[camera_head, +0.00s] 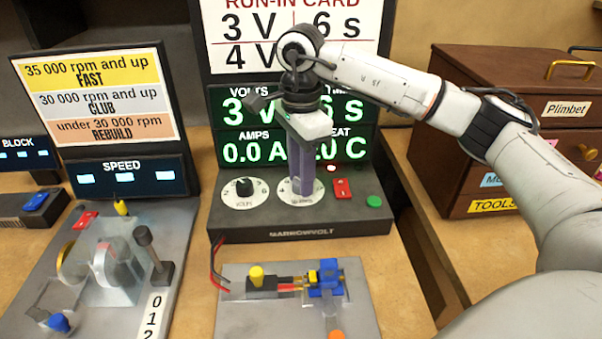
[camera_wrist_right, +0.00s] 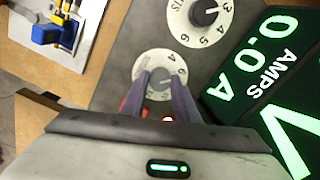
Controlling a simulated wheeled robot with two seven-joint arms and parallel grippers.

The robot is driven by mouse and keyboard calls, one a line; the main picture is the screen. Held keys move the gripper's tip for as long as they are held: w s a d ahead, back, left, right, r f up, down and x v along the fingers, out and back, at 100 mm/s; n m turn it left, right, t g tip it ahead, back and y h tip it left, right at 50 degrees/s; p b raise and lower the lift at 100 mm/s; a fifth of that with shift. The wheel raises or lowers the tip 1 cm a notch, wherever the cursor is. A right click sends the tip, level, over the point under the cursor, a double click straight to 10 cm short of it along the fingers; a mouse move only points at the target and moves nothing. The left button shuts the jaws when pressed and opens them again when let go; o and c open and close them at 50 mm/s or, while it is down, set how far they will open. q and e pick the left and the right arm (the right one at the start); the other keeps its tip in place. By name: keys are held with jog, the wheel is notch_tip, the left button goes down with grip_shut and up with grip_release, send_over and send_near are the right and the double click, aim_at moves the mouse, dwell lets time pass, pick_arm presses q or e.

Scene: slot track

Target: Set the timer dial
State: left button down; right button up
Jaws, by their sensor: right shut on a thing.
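The timer dial (camera_head: 289,191) is a round white plate with numbers and a small knob, on the dark sloped front of the power supply (camera_head: 340,221). My right gripper (camera_head: 302,188) points down over it and hides its knob in the head view. In the right wrist view the dial (camera_wrist_right: 153,62) shows between the two fingers of the gripper (camera_wrist_right: 160,88), which are shut on its knob. The volts dial (camera_head: 243,189) is to its left, with a black knob. The display (camera_head: 240,148) reads 3 V, 0.0 A and 6 s, partly hidden by my arm. The run-in card (camera_head: 250,25) shows 3 V, 6 s, then 4 V. My left gripper is not in view.
A red switch (camera_head: 342,189) and a green button (camera_head: 374,201) sit close to the right of the timer dial. A motor fixture (camera_head: 230,310) stands in front, a speed rig (camera_head: 110,270) at left. A brown drawer cabinet (camera_head: 455,140) stands at right.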

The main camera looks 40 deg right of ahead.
dwell(0.3)
jog(key=o, duration=1.1)
jog(key=shift+c, duration=0.2)
notch_tip(320, 180, up, 10)
jog(key=shift+r+p, duration=0.2)
jog(key=shift+p, duration=0.25)
